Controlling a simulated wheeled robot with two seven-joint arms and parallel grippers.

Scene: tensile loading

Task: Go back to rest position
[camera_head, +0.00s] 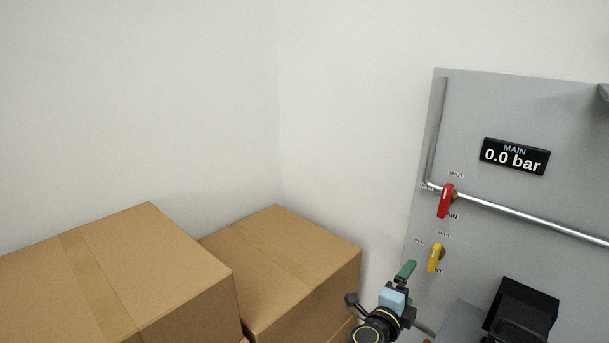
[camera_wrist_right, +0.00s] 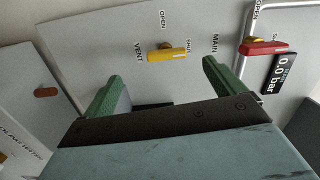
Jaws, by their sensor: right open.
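My right gripper (camera_head: 407,270) shows at the bottom of the head view, in front of the grey panel's lower left part. In the right wrist view its two green fingers (camera_wrist_right: 163,72) stand wide apart with nothing between them. The yellow VENT handle (camera_wrist_right: 167,54) is beyond the fingertips, apart from them, and lies toward its SHUT label. It also shows in the head view (camera_head: 435,258), just above and right of the gripper. My left gripper is not in view.
The grey panel (camera_head: 480,105) carries a red handle (camera_head: 446,200) set across a metal pipe and a MAIN display (camera_head: 514,156) reading 0.0 bar. Cardboard boxes (camera_head: 110,265) fill the lower left. A black device (camera_head: 523,308) stands at lower right.

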